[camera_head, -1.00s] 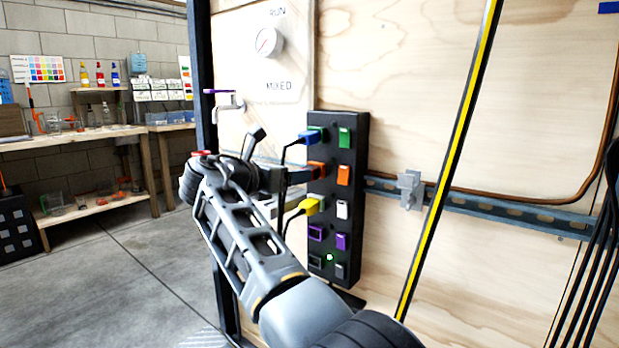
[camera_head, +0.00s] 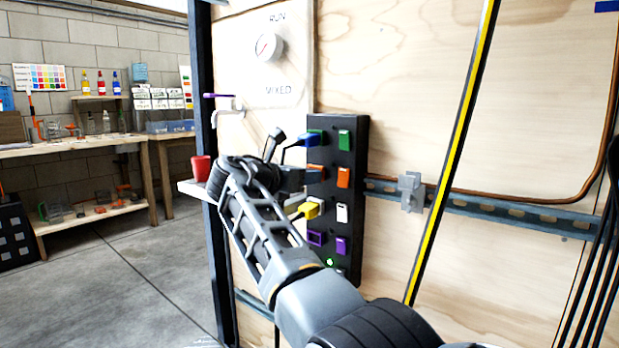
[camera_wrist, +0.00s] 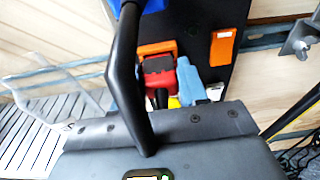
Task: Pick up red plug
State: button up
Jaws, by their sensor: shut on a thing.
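The red plug (camera_wrist: 158,79) shows in the wrist view just in front of the orange-framed socket (camera_wrist: 157,48) on the black power strip. I cannot tell whether it is still seated. My gripper (camera_head: 302,180) is at the strip beside the orange socket (camera_head: 316,172) in the head view, and is shut on the red plug. A pale blue fingertip (camera_wrist: 190,82) lies along the plug's right side in the wrist view. The other fingertip is hard to make out. In the head view the red plug is hidden by my gripper.
A blue plug (camera_head: 302,140) sits above and a yellow plug (camera_head: 309,210) below. The blue plug's black cable (camera_wrist: 123,75) crosses close over my gripper in the wrist view. Coloured switches line the strip's right side. A red cup (camera_head: 201,168) stands on a ledge at left.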

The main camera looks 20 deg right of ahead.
jog(key=c, duration=0.5)
jog(key=shift+o, duration=0.2)
jog(key=shift+a+r+p, duration=0.15)
jog(key=shift+p, duration=0.15)
jog(key=shift+s+a+r+p, duration=0.3)
jog(key=shift+r+p, duration=0.35)
jog(key=shift+p, duration=0.45)
jog(key=shift+s+a+r+p, duration=0.1)
jog(key=shift+a+r+p, duration=0.2)
jog(key=shift+p, duration=0.25)
grip_shut()
jog(key=s+a+r+p, duration=0.5)
jog(key=a+p, duration=0.5)
jog(key=p, duration=0.5)
jog(key=shift+s+r, duration=0.4)
jog(key=shift+s, duration=0.8)
jog(key=shift+a, duration=0.1)
jog(key=shift+s+a+f+p, duration=0.1)
jog(key=shift+s+a+p, duration=0.5)
jog(key=shift+a+p, duration=0.15)
jog(key=shift+s+a+f+p, duration=0.1)
jog(key=shift+s+a+p, duration=0.45)
jog(key=shift+a+p, duration=0.2)
